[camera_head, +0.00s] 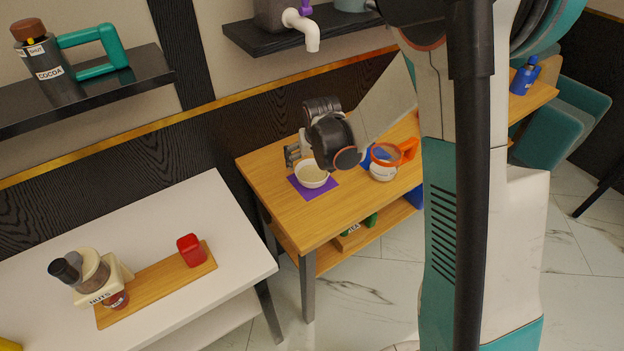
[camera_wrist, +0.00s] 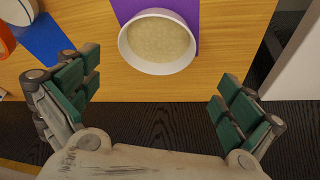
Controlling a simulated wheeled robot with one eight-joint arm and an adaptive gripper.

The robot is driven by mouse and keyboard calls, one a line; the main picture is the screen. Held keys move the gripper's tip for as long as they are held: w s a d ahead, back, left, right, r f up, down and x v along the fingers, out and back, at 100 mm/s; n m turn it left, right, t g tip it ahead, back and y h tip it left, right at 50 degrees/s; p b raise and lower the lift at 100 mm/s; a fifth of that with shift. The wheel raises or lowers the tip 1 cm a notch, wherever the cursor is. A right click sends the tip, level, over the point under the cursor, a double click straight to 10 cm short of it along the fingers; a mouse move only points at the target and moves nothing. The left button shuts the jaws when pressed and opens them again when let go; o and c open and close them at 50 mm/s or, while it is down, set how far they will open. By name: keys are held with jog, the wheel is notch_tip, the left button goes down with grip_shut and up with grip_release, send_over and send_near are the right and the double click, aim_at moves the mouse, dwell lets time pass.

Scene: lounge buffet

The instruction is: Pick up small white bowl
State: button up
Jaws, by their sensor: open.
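A small white bowl (camera_head: 311,174) with beige contents stands upright on a purple mat (camera_head: 298,187) on the wooden table (camera_head: 288,216). In the wrist view the bowl (camera_wrist: 158,64) is at the top middle, on the purple mat (camera_wrist: 190,12). My gripper (camera_wrist: 158,92) is open and empty, its green-padded fingers spread wide to left and right. The bowl is beyond the fingertips, in line with the space between them. In the head view my gripper (camera_head: 292,154) is close beside the bowl on the wall side; the wrist hides part of it.
A white jar with an orange handle (camera_head: 384,162) stands right of the bowl, near a blue mat (camera_head: 368,156). A dark wall is behind the table. A white table (camera_head: 200,212) with a nuts dispenser (camera_head: 92,277) and red item (camera_head: 191,250) is at left.

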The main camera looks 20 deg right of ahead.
aim_at(311, 176)
jog(key=x, duration=0.4)
jog(key=shift+b, duration=0.4)
jog(key=x, duration=0.1)
jog(key=b+x, duration=0.1)
jog(key=x, duration=0.1)
jog(key=b+x, duration=0.1)
jog(key=x, duration=0.1)
jog(key=shift+s+d+f, duration=0.2)
jog(key=shift+s+d, duration=0.05)
jog(key=shift+s, duration=0.05)
jog(key=shift+r, duration=0.1)
jog(key=c, duration=1.2)
